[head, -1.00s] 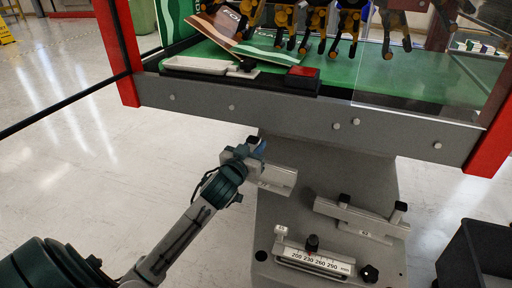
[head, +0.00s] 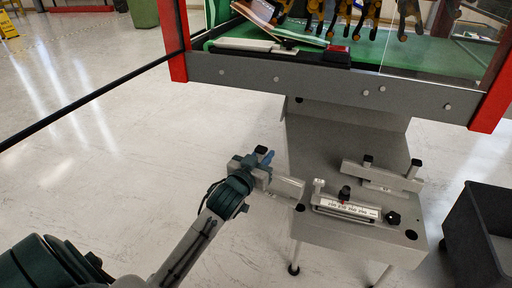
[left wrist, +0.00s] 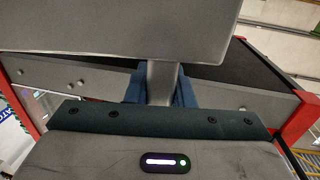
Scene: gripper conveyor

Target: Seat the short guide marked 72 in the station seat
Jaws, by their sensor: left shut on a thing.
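My left gripper (head: 264,166) is shut on a light grey guide (head: 288,187), which sticks out to the right of the fingers. I cannot read its mark now. In the left wrist view my blue fingers (left wrist: 186,88) grip a grey stem below a broad grey plate (left wrist: 130,28) of the held guide. Another guide (head: 384,178) with black-topped knobs lies on the grey stand (head: 350,236). Which place is the station seat I cannot tell for sure. A white strip (head: 243,45) lies at the conveyor's near edge. My right gripper is out of view.
The conveyor (head: 320,78) with a grey side rail and red posts (head: 174,40) runs across the back. A scale with a black knob (head: 345,206) sits on the stand. A dark bin (head: 472,235) stands at the right. The floor at the left is free.

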